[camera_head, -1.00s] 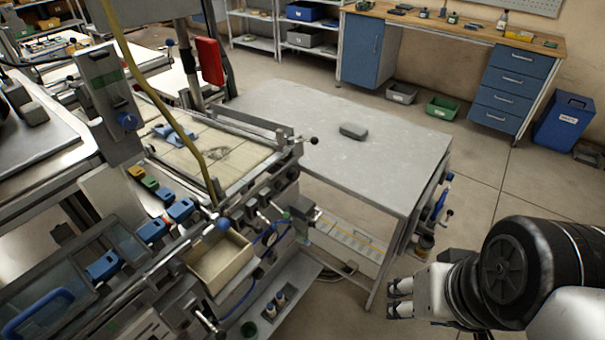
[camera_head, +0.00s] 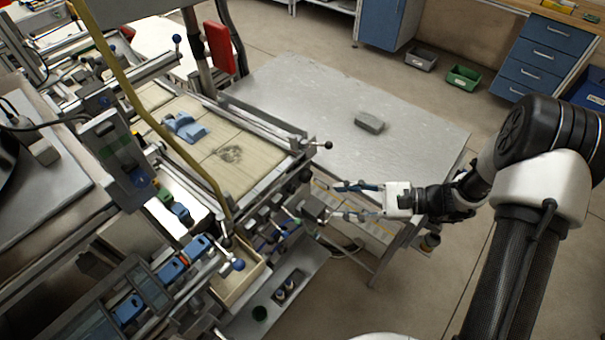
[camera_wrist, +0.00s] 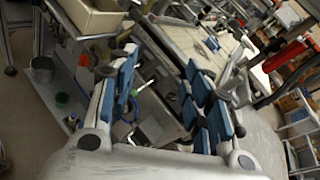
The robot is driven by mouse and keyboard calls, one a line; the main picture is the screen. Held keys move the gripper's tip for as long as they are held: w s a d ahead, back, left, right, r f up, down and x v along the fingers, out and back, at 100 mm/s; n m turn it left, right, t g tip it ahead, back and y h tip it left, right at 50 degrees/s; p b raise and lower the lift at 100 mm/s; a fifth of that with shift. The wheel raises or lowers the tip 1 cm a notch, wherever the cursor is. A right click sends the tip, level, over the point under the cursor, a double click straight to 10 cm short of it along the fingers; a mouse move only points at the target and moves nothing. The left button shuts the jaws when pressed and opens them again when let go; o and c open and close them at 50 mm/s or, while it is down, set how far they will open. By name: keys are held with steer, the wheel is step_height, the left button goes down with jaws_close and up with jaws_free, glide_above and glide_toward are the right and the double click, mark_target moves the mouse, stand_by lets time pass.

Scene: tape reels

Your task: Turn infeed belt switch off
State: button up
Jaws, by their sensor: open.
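The machine carries a cream belt bed (camera_head: 245,178) with a blue part (camera_head: 186,127) on it. A small grey box (camera_head: 314,207) sticks out from the machine's front side, among knobs and levers. No label can be read, so I cannot tell which control is the infeed belt switch. My gripper (camera_head: 342,201) is open and empty, its fingers pointing left toward the grey box, close to it; contact cannot be told. In the wrist view my two blue-padded fingers (camera_wrist: 162,72) stand apart, with the machine's side beyond them.
A grey table (camera_head: 415,150) with a dark grey block (camera_head: 369,122) stands behind my gripper. A ball-ended lever (camera_head: 327,145) sticks out above the fingers. An open cream bin (camera_head: 240,280) and a lower shelf (camera_head: 300,262) lie at the machine's front.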

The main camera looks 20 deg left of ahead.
step_height(320, 180, down, 6)
steer(key=w+m+t+y+p, duration=0.2)
steer(key=m+t, duration=0.1)
steer(key=m, duration=0.1)
steer(key=m+t+p, duration=0.3)
steer(key=m+t, duration=0.3)
steer(key=m, duration=0.1)
glide_toward(292, 190)
steer(key=b+x, duration=0.1)
steer(key=x, duration=0.6)
steer(key=shift+w+a+f, duration=0.15)
steer(key=shift+w+a, duration=0.15)
steer(key=shift+n, duration=0.3)
jaws_close()
